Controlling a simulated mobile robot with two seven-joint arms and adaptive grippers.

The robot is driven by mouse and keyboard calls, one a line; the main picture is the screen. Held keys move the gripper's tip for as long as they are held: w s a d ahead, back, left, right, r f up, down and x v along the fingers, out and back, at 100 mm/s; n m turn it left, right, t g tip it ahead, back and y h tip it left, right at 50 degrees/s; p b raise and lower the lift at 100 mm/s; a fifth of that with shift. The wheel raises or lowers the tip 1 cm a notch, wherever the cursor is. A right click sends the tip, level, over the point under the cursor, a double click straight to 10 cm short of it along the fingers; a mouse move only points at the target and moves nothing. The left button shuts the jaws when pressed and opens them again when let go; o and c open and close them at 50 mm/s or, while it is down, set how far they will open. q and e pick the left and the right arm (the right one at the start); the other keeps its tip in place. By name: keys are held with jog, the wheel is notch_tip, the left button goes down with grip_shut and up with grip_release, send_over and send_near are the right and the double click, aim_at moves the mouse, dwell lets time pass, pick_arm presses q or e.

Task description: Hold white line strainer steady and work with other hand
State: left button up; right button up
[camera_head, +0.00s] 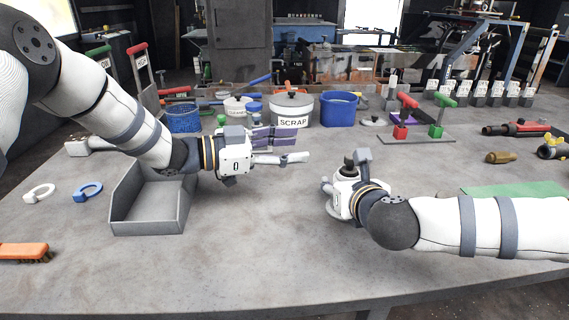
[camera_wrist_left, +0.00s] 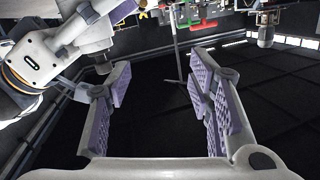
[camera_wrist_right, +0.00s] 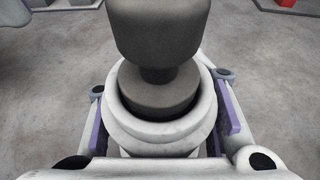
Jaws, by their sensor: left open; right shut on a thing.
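The white line strainer (camera_wrist_right: 150,130) has a white ringed body and a dark grey knob on top. It fills the middle of the right wrist view, upright between the finger pads. In the head view its dark knob (camera_head: 349,161) shows above my right gripper (camera_head: 340,195), which is shut on it and hides most of the body. My left gripper (camera_head: 292,147) is open and empty, level above the table to the left of the strainer, apart from it. Its spread purple-padded fingers also show in the left wrist view (camera_wrist_left: 160,88), with nothing between them.
A grey open bin (camera_head: 150,222) stands below my left forearm. A white ring (camera_head: 38,193), a blue ring (camera_head: 88,191) and an orange brush (camera_head: 24,252) lie left. The SCRAP pot (camera_head: 291,110) and blue containers stand behind. A green mat (camera_head: 515,190) lies right. The front middle is clear.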

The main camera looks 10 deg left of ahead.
aim_at(350, 164)
pick_arm(q)
jog(key=s+g+h, duration=0.3)
jog(key=s, duration=0.3)
jog(key=x, duration=0.8)
jog(key=f+x, duration=0.1)
jog(key=x, duration=0.3)
jog(key=shift+s+d, duration=0.2)
jog(key=shift+d, duration=0.1)
jog(key=shift+c, duration=0.4)
grip_shut()
jog(key=c, duration=0.9)
grip_release()
grip_shut()
jog(key=shift+r, duration=3.95)
